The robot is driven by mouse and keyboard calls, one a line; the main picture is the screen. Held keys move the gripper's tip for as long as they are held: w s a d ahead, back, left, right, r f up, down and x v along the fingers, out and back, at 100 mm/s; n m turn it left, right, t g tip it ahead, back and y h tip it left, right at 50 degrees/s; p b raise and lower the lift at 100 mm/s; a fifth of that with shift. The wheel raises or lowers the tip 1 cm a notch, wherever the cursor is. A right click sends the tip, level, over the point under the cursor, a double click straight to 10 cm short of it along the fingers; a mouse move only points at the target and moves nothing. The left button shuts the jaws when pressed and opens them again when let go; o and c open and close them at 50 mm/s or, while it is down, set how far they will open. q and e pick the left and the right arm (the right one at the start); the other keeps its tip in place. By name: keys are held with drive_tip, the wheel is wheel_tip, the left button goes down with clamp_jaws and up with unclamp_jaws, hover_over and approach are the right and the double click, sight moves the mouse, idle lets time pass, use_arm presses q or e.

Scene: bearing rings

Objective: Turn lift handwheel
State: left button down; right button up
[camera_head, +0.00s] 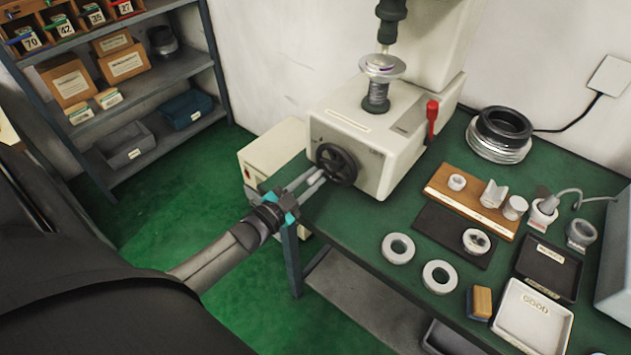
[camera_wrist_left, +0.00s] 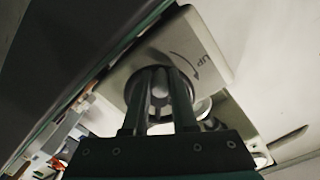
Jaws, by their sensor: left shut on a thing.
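The black lift handwheel (camera_head: 337,163) is on the front face of the cream measuring machine (camera_head: 372,135), at its lower left. My left gripper (camera_head: 320,176) reaches in from the left and is shut on the handwheel at its left side. In the left wrist view the two fingers (camera_wrist_left: 161,90) lie over the dark round wheel (camera_wrist_left: 134,88), with the word UP and a curved arrow on the panel (camera_wrist_left: 205,50) beside it. The exact contact is partly hidden by the fingers. My right gripper is not in view.
The green bench (camera_head: 345,210) holds two loose rings (camera_head: 441,277), a wooden block (camera_head: 470,200) with parts, a dark mat (camera_head: 435,235) and a white GOOD tray (camera_head: 530,320). A red lever (camera_head: 432,120) stands on the machine's right. A shelf (camera_head: 150,90) stands at the left.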

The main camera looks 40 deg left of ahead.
sight(317, 155)
use_arm(q)
drive_tip(key=m, duration=0.1)
drive_tip(key=a+r+m, duration=0.1)
drive_tip(key=shift+w+r+m+p, duration=0.1)
drive_tip(key=shift+r+m+p, duration=0.15)
drive_tip(key=shift+m+p, duration=0.15)
drive_tip(key=m, duration=0.1)
drive_tip(key=r+m, duration=0.1)
drive_tip(key=m, duration=0.1)
drive_tip(key=shift+a+r+p, duration=0.25)
drive_tip(key=shift+p, duration=0.15)
drive_tip(key=shift+r+m+y+p, duration=0.2)
drive_tip(key=shift+r+m, duration=0.25)
drive_tip(key=shift+m, duration=0.75)
drive_tip(key=shift+r+m+y+p, duration=0.15)
drive_tip(key=shift+r+m, duration=0.3)
drive_tip(key=shift+m, duration=0.75)
drive_tip(key=c, duration=0.7)
unclamp_jaws()
drive_tip(key=shift+f, duration=0.1)
drive_tip(key=s, duration=1)
drive_tip(key=s+a+p, duration=0.1)
drive_tip(key=s, duration=0.4)
drive_tip(key=shift+s+r, duration=0.1)
drive_tip(key=shift+r, duration=0.15)
